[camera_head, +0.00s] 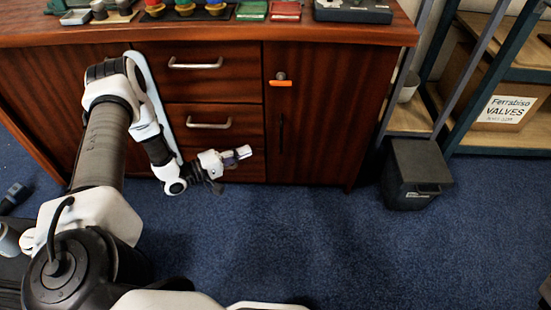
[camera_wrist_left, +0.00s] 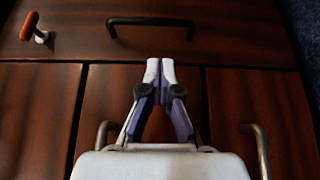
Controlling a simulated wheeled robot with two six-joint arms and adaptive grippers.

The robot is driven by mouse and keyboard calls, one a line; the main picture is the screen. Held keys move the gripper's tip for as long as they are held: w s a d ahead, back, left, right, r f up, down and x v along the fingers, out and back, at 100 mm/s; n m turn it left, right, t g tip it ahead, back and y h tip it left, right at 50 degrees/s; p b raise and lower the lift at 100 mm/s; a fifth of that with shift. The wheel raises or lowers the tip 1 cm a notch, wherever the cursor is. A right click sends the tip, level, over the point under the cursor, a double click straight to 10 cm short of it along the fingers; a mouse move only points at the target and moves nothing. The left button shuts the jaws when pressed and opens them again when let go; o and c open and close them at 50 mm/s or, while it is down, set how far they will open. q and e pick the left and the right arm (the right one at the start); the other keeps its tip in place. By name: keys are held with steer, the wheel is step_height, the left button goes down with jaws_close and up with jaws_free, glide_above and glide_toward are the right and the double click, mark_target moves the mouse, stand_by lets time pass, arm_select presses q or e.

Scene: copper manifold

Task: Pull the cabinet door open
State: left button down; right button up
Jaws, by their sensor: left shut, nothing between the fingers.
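The dark wood cabinet door (camera_head: 325,120) is closed, on the right part of the cabinet. It has a black bar handle (camera_head: 281,133), upright in the head view, with an orange latch lever (camera_head: 281,83) above it. In the left wrist view the black handle (camera_wrist_left: 150,21) lies across the top, and the orange lever (camera_wrist_left: 30,26) is at upper left. My left gripper (camera_head: 246,152) is shut and empty in front of the drawers, left of and below the handle. In the wrist view its fingertips (camera_wrist_left: 160,64) point toward the handle, apart from it.
Drawers with metal handles (camera_head: 209,125) stand left of the door. A dark lidded bin (camera_head: 415,175) sits on the floor right of the cabinet, beside a shelf with a cardboard box (camera_head: 505,108). The blue carpet (camera_head: 310,235) before the door is clear. Trays and parts lie on the cabinet top.

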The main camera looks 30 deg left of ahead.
arm_select(q)
steer(key=w, duration=0.1)
steer(key=b, duration=0.4)
glide_toward(288, 135)
steer(key=x, duration=0.4)
steer(key=shift+w+d+f, duration=0.15)
steer(key=shift+w+f, duration=0.05)
steer(key=shift+f, duration=0.05)
steer(key=shift+w+d+r, duration=0.1)
steer(key=shift+w, duration=0.15)
steer(key=shift+s, duration=0.1)
